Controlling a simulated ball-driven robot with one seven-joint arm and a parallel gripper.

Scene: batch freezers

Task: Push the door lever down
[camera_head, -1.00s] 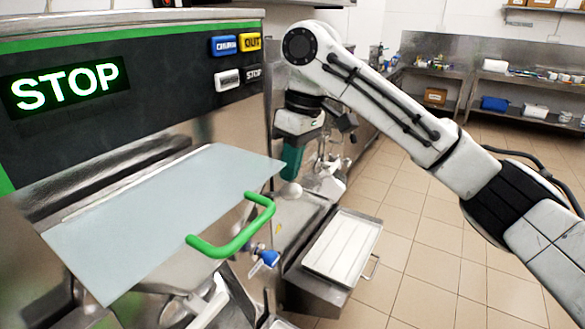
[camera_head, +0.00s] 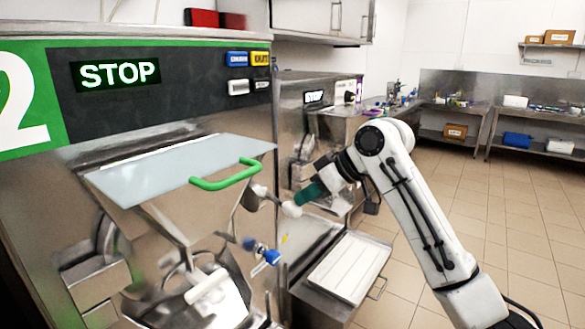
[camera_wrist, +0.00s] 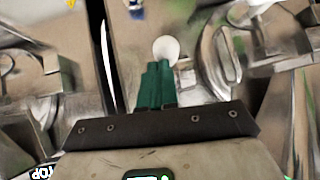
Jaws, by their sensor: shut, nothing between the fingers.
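The door lever (camera_head: 271,198) is a metal arm on the front right of the near batch freezer. It ends in a white ball knob (camera_head: 291,209). My gripper (camera_head: 299,200) has green fingers, which are shut and empty. In the head view the fingertips are at the upper right of the knob. In the wrist view the knob (camera_wrist: 166,49) lies straight beyond the closed fingertips (camera_wrist: 159,64). The fingertips overlap its lower edge there, and I cannot tell whether they touch it. Most of the lever's arm is hard to make out in the wrist view.
The freezer's sloping lid has a green handle (camera_head: 226,177) above the lever. A blue valve handle (camera_head: 271,257) and a white grip (camera_head: 207,286) sit lower. A metal tray (camera_head: 349,266) stands below right. Tiled floor is clear on the right.

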